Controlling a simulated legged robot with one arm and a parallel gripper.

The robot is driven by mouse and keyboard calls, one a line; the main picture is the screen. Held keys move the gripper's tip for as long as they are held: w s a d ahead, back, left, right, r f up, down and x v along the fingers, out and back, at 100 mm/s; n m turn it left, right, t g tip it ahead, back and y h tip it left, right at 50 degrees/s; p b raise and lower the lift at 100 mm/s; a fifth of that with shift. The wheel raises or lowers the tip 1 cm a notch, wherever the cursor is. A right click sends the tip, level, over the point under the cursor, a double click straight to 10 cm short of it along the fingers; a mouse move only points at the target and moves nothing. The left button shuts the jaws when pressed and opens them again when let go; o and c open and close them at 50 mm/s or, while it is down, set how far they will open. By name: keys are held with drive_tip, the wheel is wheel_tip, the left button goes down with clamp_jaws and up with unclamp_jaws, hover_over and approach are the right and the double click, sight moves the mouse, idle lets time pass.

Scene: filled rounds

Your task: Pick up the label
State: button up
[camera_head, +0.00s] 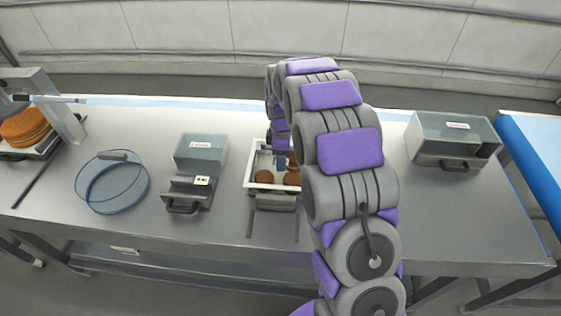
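Several small white label-like patches show, and I cannot tell which one is the label. One is on the clear grey box (202,153) left of centre, one is on the dark-handled block (188,193) in front of it, and one is on the lidded box (452,141) at the right. My gripper (281,162) points down over the white-framed tray (262,187), where brown round pieces (264,177) lie. The fingers are small and partly hidden by my arm, so their opening is unclear.
A round clear blue-rimmed container (112,184) stands on the grey table (330,238) at the left. A grey stand with a brown round stack (25,128) is at the far left. A blue-edged surface (535,165) is at the right. The table is clear between my arm and the right box.

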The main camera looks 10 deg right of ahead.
drive_tip(key=shift+c, duration=0.3)
drive_tip(key=c, duration=0.7)
drive_tip(key=shift+r, duration=0.5)
wheel_tip(320, 180, up, 3)
drive_tip(key=shift+f, duration=0.1)
drive_tip(key=s+r+p, duration=0.1)
drive_tip(key=s, duration=1.5)
drive_tip(key=w, duration=0.4)
drive_tip(key=w+r, duration=0.1)
drive_tip(key=w, duration=0.4)
drive_tip(key=w+r+p, duration=0.1)
drive_tip(key=w, duration=0.4)
drive_tip(key=shift+w+a, duration=0.15)
drive_tip(key=shift+w, duration=0.85)
drive_tip(key=shift+f+b, duration=1)
drive_tip(key=shift+f, duration=2)
